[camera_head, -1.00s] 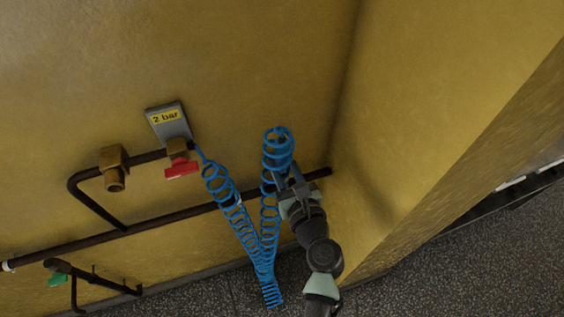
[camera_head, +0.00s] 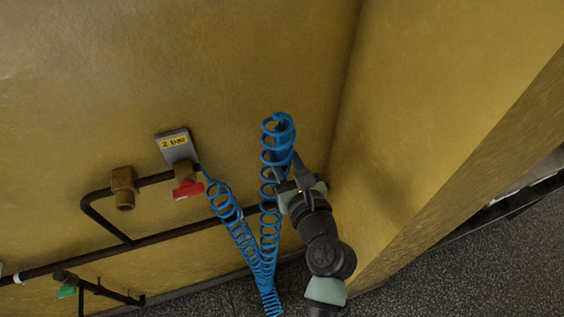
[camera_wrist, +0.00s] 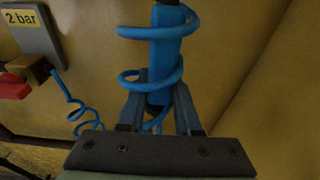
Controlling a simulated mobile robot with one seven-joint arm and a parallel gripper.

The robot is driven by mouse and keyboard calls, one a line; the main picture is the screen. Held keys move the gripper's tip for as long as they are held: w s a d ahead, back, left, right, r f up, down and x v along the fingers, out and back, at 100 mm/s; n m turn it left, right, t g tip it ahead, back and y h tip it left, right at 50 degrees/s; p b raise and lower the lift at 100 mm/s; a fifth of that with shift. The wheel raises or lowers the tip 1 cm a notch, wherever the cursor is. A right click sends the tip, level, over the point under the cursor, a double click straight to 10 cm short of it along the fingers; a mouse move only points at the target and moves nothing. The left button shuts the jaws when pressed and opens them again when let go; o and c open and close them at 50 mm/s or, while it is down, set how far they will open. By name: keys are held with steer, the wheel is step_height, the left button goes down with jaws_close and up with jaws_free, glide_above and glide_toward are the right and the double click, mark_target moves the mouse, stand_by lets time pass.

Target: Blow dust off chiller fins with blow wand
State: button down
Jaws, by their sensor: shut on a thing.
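The blow wand (camera_wrist: 166,50) shows in the wrist view as a blue body with a dark top end, upright between my fingers. My gripper (camera_wrist: 158,105) is shut on it. In the head view my gripper (camera_head: 290,180) is near the yellow wall, right of the red valve. The blue coiled hose (camera_head: 243,237) hangs from the valve outlet, dips toward the floor and climbs back up to the wand. Its coils (camera_head: 277,135) loop around the wand and hide much of it. No chiller fins are recognisable in these views.
A "2 bar" plate (camera_head: 177,147) is on the wall above the red-handled valve (camera_head: 188,189). Dark pipes (camera_head: 70,264) run along the wall, with a brass fitting (camera_head: 124,188) and a green handle (camera_head: 67,291). A yellow side panel (camera_head: 440,110) stands close on the right. Speckled floor (camera_head: 455,262) is open at lower right.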

step_height(320, 180, up, 17)
steer(key=p, duration=0.3)
steer(key=shift+r, duration=0.1)
step_height(320, 180, up, 24)
steer(key=p, duration=2.3)
